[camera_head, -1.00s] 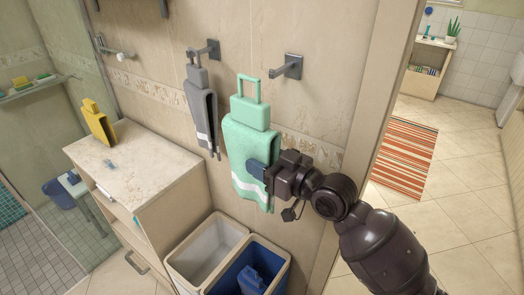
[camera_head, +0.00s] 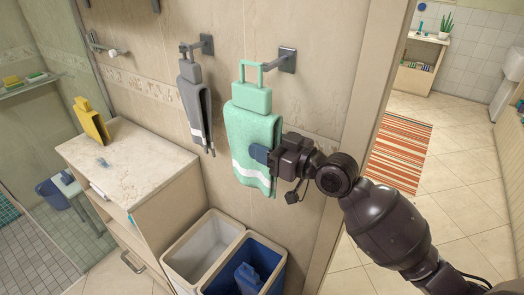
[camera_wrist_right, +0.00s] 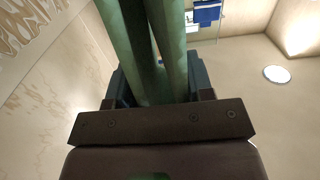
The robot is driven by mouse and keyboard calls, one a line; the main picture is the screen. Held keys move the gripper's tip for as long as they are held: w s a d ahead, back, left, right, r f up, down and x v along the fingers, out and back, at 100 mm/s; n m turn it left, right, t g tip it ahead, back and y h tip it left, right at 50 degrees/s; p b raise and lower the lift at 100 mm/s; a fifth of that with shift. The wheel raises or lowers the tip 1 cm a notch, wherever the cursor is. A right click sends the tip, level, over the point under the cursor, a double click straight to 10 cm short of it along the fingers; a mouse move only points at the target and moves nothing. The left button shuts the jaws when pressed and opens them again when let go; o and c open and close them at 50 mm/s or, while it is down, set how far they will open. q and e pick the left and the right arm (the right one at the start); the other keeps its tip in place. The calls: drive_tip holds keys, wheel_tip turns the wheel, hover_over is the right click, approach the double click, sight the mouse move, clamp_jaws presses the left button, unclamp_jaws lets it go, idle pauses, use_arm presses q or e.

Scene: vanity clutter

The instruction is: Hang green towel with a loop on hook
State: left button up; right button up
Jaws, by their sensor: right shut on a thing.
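The green towel (camera_head: 252,130) with a white stripe hangs upright in front of the wall in the head view. Its stiff green loop (camera_head: 241,72) stands up at the top. The free grey hook (camera_head: 287,60) sticks out from the wall, and its tip meets the loop's upper right corner in the picture. I cannot tell whether the loop is around the hook or only in front of it. My right gripper (camera_head: 262,154) is shut on the towel's right side, lower down. In the right wrist view, green folds (camera_wrist_right: 150,50) rise between the jaws. My left gripper is out of view.
A grey towel (camera_head: 195,105) hangs on another hook (camera_head: 206,44) to the left. Below are a white bin (camera_head: 203,250) and a blue bin (camera_head: 270,285). A cabinet (camera_head: 130,160) with a yellow item (camera_head: 92,125) stands left. A door frame (camera_head: 372,90) is right.

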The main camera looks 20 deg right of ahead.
drive_tip(key=shift+w+d+f+b, duration=0.1)
drive_tip(key=shift+w+d+b, duration=0.3)
drive_tip(key=shift+d+b, duration=0.1)
drive_tip(key=w+d+b, duration=0.1)
drive_tip(key=d+b, duration=0.1)
drive_tip(key=w+d+f+b, duration=0.1)
drive_tip(key=w+d+b, duration=0.1)
idle(0.6)
drive_tip(key=shift+w, duration=0.1)
idle(0.6)
drive_tip(key=o, duration=1)
drive_tip(key=shift+o, duration=0.2)
drive_tip(key=shift+d, duration=0.1)
drive_tip(key=b+v, duration=0.2)
drive_tip(key=v, duration=0.8)
drive_tip(key=shift+s+d, duration=0.25)
drive_tip(key=shift+s, duration=0.1)
